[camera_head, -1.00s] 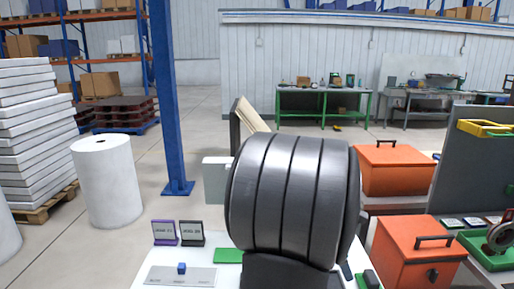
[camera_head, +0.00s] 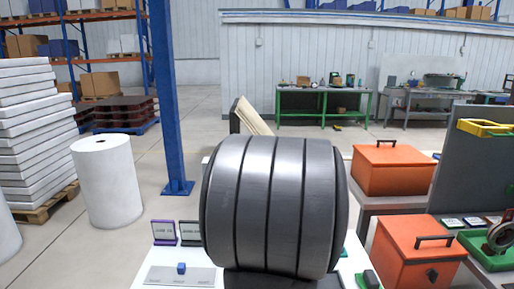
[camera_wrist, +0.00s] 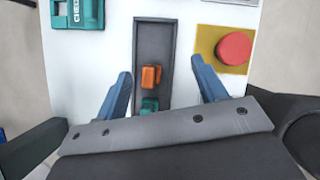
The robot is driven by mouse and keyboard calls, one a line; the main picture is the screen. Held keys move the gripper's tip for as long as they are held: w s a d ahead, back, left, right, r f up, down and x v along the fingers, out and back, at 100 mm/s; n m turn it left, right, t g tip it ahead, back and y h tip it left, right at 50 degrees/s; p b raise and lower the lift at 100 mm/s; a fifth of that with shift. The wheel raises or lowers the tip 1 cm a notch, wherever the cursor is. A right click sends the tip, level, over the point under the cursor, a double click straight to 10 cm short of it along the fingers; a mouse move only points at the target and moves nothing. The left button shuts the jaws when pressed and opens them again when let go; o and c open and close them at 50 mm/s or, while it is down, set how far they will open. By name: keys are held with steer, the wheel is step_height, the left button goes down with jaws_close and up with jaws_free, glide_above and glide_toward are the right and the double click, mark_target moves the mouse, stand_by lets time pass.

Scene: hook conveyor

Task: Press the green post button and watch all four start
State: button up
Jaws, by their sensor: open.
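In the wrist view my gripper (camera_wrist: 160,68) is open, its two blue fingers spread over a white panel (camera_wrist: 100,42). A dark upright strip (camera_wrist: 154,38) on the panel lies between the fingers. The strip carries an orange button or switch (camera_wrist: 151,76) and below it a small green one (camera_wrist: 150,104), close to the grey edge of my gripper. Nothing is between the fingertips that looks held. I cannot tell whether a finger touches the panel. In the head view my arm hides the gripper and the panel. I cannot make out four running items.
A red mushroom button (camera_wrist: 235,48) on a yellow plate is right of the right finger. A teal device (camera_wrist: 78,13) is at the upper left.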

jaws_close()
stand_by(1.4)
